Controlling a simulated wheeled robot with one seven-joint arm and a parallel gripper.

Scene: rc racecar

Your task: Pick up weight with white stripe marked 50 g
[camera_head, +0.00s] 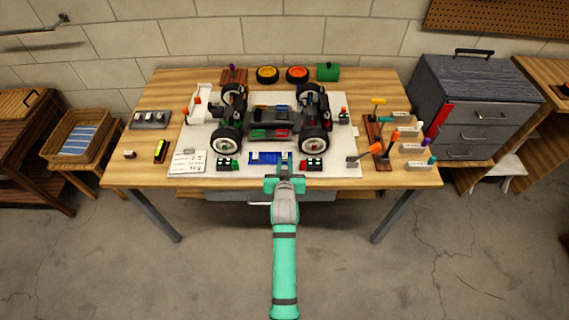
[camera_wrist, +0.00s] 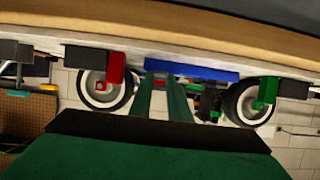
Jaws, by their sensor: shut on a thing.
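My gripper (camera_head: 285,164) is at the front middle of the table, close to the blue block (camera_head: 263,158). In the wrist view my gripper (camera_wrist: 166,88) is shut on a small piece (camera_wrist: 160,82), mostly hidden by the fingers. It looks pale and reddish, and I cannot read a mark or tell whether it is the 50 g weight. A grey holder (camera_head: 150,124) at the table's left bears several small dark pieces with pale tops, too small to read.
The racecar chassis (camera_head: 272,123) with its wheels stands on a white mat (camera_head: 340,165). Red (camera_head: 315,165) and green (camera_head: 228,164) parts flank my gripper. A tool rack (camera_head: 378,135) with screwdrivers is on the right.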

